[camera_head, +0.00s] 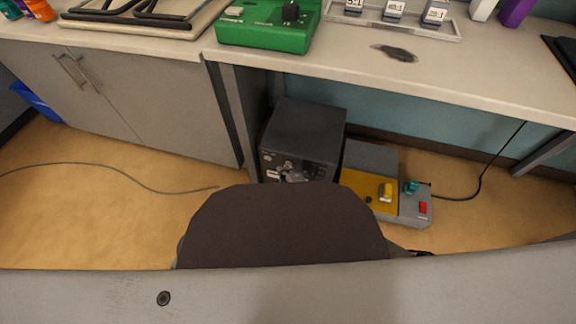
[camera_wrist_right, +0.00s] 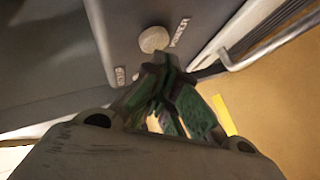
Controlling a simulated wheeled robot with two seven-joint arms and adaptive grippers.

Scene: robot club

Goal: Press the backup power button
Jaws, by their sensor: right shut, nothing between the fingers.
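A dark grey box (camera_head: 305,125) stands on the floor under the workbench, with small knobs and pale labels on its front. In the head view only a small part of the gripper seems to show at the box's front. My left gripper is not in view.
A yellow and grey unit (camera_head: 365,190) with yellow, teal and red controls stands right of the box, a black cable (camera_head: 470,195) running from it. A cabinet (camera_head: 130,95) is at left. The workbench top (camera_head: 480,75) overhangs the box. Open floor (camera_head: 90,220) lies at left.

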